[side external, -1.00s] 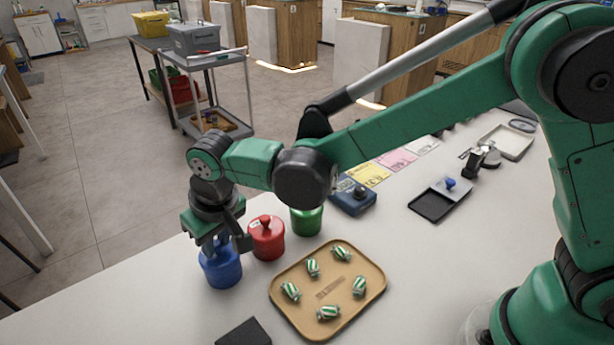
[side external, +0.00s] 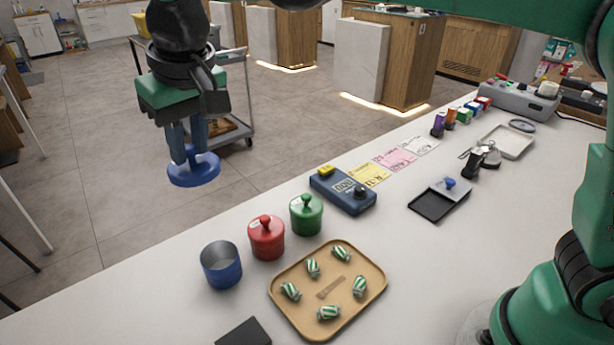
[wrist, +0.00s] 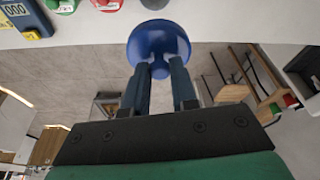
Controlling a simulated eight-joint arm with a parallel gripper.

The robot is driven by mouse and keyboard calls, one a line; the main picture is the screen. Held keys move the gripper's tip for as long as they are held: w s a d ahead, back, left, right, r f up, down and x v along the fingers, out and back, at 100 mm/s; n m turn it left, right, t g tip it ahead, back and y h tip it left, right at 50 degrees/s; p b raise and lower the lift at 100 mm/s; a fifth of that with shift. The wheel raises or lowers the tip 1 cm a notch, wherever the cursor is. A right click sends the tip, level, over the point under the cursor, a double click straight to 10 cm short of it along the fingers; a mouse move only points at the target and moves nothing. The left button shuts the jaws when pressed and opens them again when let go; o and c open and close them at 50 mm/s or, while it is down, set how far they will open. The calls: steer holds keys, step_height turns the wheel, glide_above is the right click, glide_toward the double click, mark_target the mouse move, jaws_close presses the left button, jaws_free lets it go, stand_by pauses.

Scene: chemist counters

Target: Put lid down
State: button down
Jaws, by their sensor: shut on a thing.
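My gripper (side external: 187,145) is shut on the blue lid (side external: 194,172) and holds it in the air, high above and to the left of the open blue jar. In the wrist view the lid (wrist: 158,40) hangs between the fingertips (wrist: 161,70), held by its knob. The blue jar (side external: 222,268) stands open on the white counter (side external: 130,320), and its inside shows as empty as far as I can see.
Red (side external: 267,238) and green (side external: 306,214) lidded jars stand beside the blue jar. A tan tray (side external: 300,322) with several striped candies lies in front. A blue scale-like device (side external: 342,192) and coloured cards stand behind. Bare counter lies left of the blue jar.

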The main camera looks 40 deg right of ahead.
step_height(320, 180, up, 3)
steer(key=shift+r, duration=0.15)
steer(key=shift+d+r, duration=0.2)
steer(key=shift+d, duration=0.15)
steer(key=s+d+m+h, duration=0.25)
steer(key=d+m, duration=0.45)
steer(key=d, duration=0.5)
steer(key=m+g+h, duration=0.1)
steer(key=m+g, duration=0.2)
steer(key=m, duration=0.8)
glide_above(397, 240)
steer(key=a, duration=0.1)
step_height(397, 240, down, 20)
steer(key=shift+a+r, duration=0.1)
steer(key=shift+r, duration=0.05)
steer(key=shift+s+f, duration=0.1)
steer(key=shift+f, duration=2.35)
steer(key=c, duration=0.7)
jaws_free()
